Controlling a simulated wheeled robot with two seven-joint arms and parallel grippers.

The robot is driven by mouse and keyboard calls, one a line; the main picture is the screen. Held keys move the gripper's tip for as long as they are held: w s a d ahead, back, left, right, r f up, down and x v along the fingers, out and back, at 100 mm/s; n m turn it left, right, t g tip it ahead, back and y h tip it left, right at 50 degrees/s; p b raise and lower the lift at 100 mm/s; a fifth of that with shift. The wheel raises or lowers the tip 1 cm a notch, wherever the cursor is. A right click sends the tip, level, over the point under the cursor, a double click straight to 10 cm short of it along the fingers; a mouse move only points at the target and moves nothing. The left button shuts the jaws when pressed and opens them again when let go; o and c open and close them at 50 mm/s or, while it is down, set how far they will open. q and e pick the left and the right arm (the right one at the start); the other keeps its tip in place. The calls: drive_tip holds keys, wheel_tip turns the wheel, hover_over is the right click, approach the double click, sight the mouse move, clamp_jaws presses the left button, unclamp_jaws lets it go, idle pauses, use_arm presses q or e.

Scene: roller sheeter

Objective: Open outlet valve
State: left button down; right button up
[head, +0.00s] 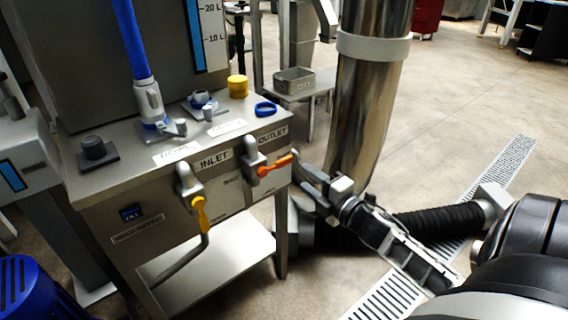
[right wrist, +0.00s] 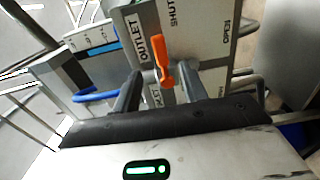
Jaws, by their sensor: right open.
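The outlet valve has an orange lever (head: 276,166) on the front of the steel bench, below the OUTLET label (head: 272,135). The lever sticks out to the right, toward my right gripper (head: 309,181). The gripper is open beside the lever's free end at the bench's right corner. In the right wrist view, the orange lever (right wrist: 162,65) shows between my two open fingers (right wrist: 160,88), with no clear contact. SHUT and OPEN labels are on the panel near it. My left gripper is not in view.
The inlet valve's yellow lever (head: 201,215) hangs down to the left. A blue ring (head: 265,109) and a yellow cap (head: 238,86) lie on the bench top (head: 130,165). A large steel pipe (head: 365,115) stands close behind my right gripper. Open floor lies to the right.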

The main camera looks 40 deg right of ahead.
sight(286, 163)
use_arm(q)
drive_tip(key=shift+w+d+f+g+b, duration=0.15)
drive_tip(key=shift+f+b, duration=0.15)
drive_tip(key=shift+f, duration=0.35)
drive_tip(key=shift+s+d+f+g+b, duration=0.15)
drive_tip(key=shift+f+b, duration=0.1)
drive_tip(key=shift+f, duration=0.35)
use_arm(e)
drive_tip(key=w, duration=1)
drive_tip(key=shift+d, duration=0.1)
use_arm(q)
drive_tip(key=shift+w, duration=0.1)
use_arm(e)
clamp_jaws()
